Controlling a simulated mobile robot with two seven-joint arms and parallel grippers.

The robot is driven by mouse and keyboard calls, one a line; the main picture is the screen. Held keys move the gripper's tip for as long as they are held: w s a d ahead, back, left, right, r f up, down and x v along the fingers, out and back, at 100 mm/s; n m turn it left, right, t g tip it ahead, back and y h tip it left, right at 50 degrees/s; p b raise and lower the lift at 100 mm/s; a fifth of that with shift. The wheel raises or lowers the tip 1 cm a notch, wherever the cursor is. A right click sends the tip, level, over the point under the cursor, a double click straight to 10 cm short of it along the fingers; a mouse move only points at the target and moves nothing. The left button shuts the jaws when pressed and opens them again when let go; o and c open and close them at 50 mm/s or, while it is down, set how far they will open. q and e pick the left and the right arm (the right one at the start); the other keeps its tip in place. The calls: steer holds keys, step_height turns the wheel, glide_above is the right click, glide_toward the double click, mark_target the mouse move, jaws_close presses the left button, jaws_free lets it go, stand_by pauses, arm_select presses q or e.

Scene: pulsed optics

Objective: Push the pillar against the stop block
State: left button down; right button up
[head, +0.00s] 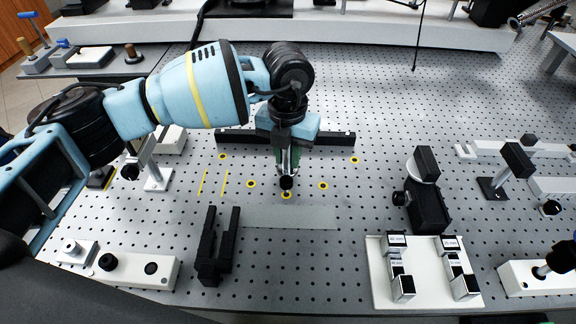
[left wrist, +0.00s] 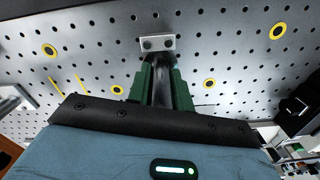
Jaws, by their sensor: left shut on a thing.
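My left gripper (head: 287,165) reaches down over the middle of the perforated board. In the left wrist view its green fingers (left wrist: 162,88) are shut on a silver upright post, the pillar (left wrist: 160,92). A small light-grey plate with two dark spots (left wrist: 155,43) shows at the pillar's far end. My right gripper is not in view.
Yellow rings (head: 323,186) and two yellow lines (head: 203,182) mark the board. A grey strip (head: 290,217) and a black forked holder (head: 216,255) lie in front. A black mount (head: 426,200) and a white tray (head: 425,300) stand right.

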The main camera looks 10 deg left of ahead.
arm_select(q)
steer(key=shift+w, duration=0.1)
steer(key=shift+r, duration=0.1)
stand_by(0.7)
steer(key=c, duration=1.3)
jaws_free()
steer(key=shift+o, duration=0.7)
steer(key=shift+r, duration=3.85)
steer(key=shift+f, duration=0.1)
